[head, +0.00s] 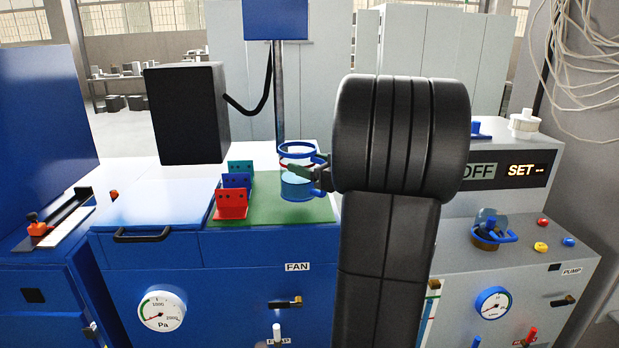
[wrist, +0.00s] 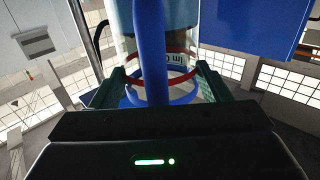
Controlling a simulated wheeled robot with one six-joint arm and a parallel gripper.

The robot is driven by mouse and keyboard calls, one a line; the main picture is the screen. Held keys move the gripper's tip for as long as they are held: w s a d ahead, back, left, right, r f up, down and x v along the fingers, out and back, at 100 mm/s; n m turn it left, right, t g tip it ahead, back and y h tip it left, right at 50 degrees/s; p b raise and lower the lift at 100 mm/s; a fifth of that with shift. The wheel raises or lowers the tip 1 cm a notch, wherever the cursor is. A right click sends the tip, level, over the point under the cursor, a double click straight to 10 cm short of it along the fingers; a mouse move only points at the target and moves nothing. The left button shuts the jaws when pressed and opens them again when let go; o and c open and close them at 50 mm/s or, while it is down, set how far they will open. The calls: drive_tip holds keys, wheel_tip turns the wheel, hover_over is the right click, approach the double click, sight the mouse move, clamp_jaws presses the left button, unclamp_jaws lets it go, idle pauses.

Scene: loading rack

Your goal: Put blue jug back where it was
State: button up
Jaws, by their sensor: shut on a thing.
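The blue jug (head: 297,188) is a clear vessel with a blue rim, a blue handle and light blue liquid in its lower part. In the head view it is upright over the green mat (head: 265,213); I cannot tell whether its base touches the mat. My gripper (head: 312,175) reaches in from the right and is shut on the jug at its handle side. In the wrist view the blue handle (wrist: 150,50) runs between the two fingers, with a red ring on the jug behind it. My arm hides what lies right of the jug.
Red, blue and teal brackets (head: 232,203) stand on the mat just left of the jug. A black box (head: 187,113) hangs behind left. A grey pump console (head: 515,265) with a blue-handled fitting (head: 490,232) is at right. The blue lid (head: 155,205) at left is clear.

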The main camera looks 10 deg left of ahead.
sight(311, 189)
drive_tip(key=shift+f, duration=1.45)
drive_tip(key=shift+f, duration=0.15)
drive_tip(key=o, duration=1.5)
drive_tip(key=shift+c, duration=0.2)
drive_tip(key=shift+r, duration=0.2)
drive_tip(key=shift+d+f, duration=0.1)
drive_tip(key=shift+d, duration=0.2)
drive_tip(key=b+v, duration=0.1)
drive_tip(key=v, duration=1)
drive_tip(key=shift+s, duration=0.2)
drive_tip(key=shift+d, duration=0.15)
